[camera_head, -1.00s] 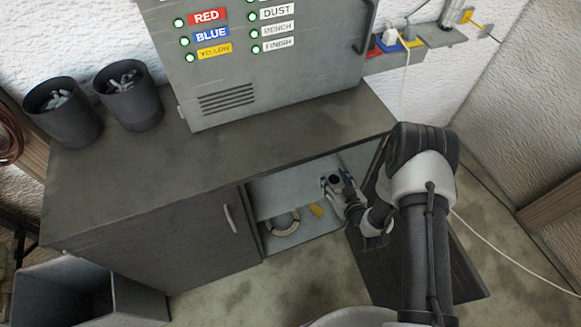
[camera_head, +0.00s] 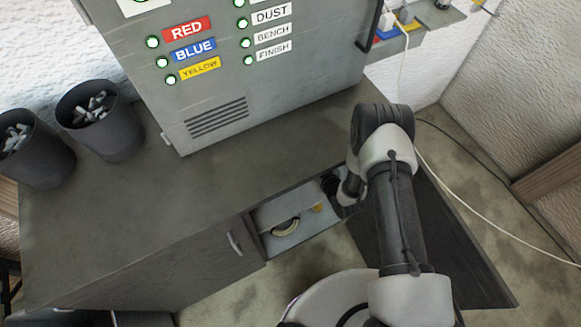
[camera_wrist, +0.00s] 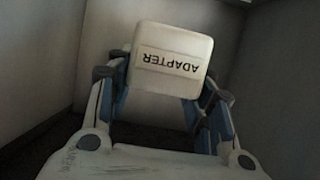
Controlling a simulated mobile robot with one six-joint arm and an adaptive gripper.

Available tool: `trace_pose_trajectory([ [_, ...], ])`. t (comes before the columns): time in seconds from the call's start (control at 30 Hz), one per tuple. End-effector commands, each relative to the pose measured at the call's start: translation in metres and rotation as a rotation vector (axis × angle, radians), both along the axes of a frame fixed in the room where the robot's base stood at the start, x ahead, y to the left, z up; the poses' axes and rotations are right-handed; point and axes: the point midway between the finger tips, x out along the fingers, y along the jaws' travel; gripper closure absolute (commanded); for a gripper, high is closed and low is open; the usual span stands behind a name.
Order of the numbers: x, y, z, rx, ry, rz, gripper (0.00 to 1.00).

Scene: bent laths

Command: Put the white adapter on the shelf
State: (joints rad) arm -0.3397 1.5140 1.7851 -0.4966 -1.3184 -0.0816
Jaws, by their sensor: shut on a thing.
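The white adapter (camera_wrist: 172,58), a rounded block labelled ADAPTER, fills the top middle of the wrist view. My gripper (camera_wrist: 165,95) is shut on it, with a finger at each side. The label reads upside down there. In the head view my gripper (camera_head: 330,186) is at the right end of the open cupboard, mostly hidden by my arm and the cabinet top; the adapter is hidden there. Inside the cupboard is a light grey board (camera_head: 272,214), partly covered by the cabinet top. A wall shelf (camera_head: 440,18) shows at the upper right, cut off by the frame.
A pale ring (camera_head: 286,227) and a small yellow thing (camera_head: 317,208) lie in the cupboard. Its open dark door (camera_head: 440,245) stands right of my arm. A grey panel box (camera_head: 260,75) and two bins (camera_head: 100,120) stand on the cabinet top. A white cable hangs at the right.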

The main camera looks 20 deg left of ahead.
Motion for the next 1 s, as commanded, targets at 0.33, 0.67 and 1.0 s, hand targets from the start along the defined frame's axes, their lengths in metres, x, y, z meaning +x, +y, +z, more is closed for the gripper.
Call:
trace_pose_trajectory([
  [0.33,-0.001,-0.001,-0.095,-0.001,0.002,0.000,0.82],
  [0.67,0.000,0.000,-0.146,0.000,0.000,0.000,0.82],
  [1.0,-0.001,-0.001,-0.178,-0.001,0.002,0.000,0.82],
])
